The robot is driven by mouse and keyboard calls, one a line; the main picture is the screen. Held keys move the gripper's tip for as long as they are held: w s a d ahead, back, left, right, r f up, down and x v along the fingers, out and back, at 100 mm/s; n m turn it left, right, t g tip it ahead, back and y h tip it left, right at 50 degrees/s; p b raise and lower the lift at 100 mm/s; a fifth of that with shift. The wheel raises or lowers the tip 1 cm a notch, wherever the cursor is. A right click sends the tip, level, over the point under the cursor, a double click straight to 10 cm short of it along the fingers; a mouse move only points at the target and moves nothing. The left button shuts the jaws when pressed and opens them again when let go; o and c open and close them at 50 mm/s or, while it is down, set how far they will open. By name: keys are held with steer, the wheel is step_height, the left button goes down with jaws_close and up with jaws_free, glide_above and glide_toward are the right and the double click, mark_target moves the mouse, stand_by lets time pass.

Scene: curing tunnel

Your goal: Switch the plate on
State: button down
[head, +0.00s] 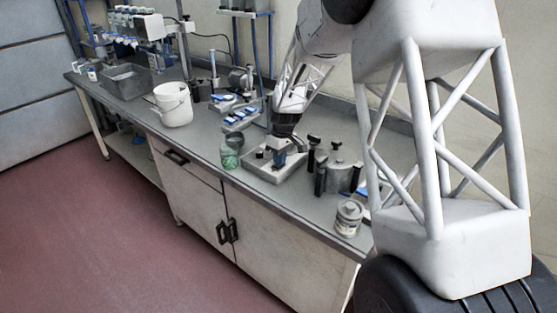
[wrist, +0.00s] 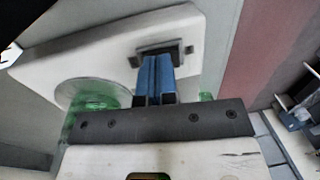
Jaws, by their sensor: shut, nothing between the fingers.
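The plate is a pale, low box (head: 262,173) on the bench, under my gripper. In the wrist view its pale body (wrist: 85,50) fills the upper left. A dark rectangular switch (wrist: 165,48) sits in it near its right end. My gripper (head: 279,160) is shut and empty, with its blue fingers (wrist: 158,78) side by side. In the wrist view the fingertips reach the lower edge of the switch. I cannot tell whether they touch it. The fingers hide part of the switch, and I cannot tell which way it is set.
A green glass jar (head: 231,154) stands close left of the plate; it also shows in the wrist view (wrist: 97,97). Dark cylindrical equipment (head: 338,174) and a small can (head: 348,218) stand to the right. A white bucket (head: 173,105) stands farther left. The bench front edge is near.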

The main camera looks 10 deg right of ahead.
steer(key=shift+r, duration=0.15)
step_height(320, 180, up, 14)
steer(key=w+d, duration=0.1)
steer(key=shift+w+f, duration=0.15)
steer(key=shift+f, duration=0.05)
stand_by(0.6)
steer(key=shift+d, duration=0.1)
stand_by(0.4)
steer(key=shift+s+a, duration=0.55)
steer(key=shift+f, duration=0.15)
steer(key=f, duration=0.4)
steer(key=a+f, duration=0.1)
steer(key=f, duration=0.4)
steer(key=s+f, duration=0.1)
steer(key=f, duration=0.3)
steer(key=shift+s+a+f, duration=0.1)
steer(key=shift+a+f, duration=0.05)
steer(key=shift+f, duration=0.15)
